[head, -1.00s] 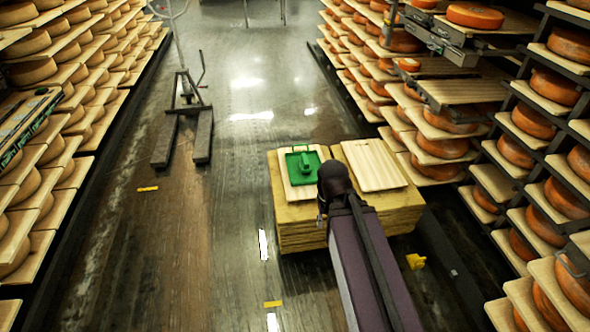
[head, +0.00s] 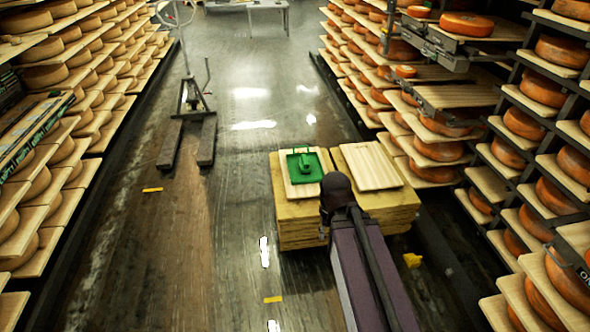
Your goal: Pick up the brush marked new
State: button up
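A green flat tray-like item with a raised green piece on it (head: 304,165) lies on the left pale board on top of the wooden stack. The raised piece could be a brush or a handle; it is too small to tell. No mark reading "new" can be made out on it. My purple arm (head: 369,270) reaches up from the bottom edge and ends in a dark rounded joint (head: 337,190) just in front of the boards. My gripper cannot be made out beyond that joint.
The wooden stack (head: 300,220) carries a second, bare ribbed board (head: 370,167). Cheese shelves line both sides. A wheeled lifting frame (head: 207,140) stands at the back left. The left aisle floor is clear.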

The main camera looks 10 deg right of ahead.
aim_at(305, 164)
jog(key=z, duration=0.15)
jog(key=i, duration=0.85)
jog(key=u, duration=0.1)
jog(key=k, duration=0.65)
jog(key=z, duration=0.15)
jog(key=i, duration=0.25)
jog(key=u, duration=0.05)
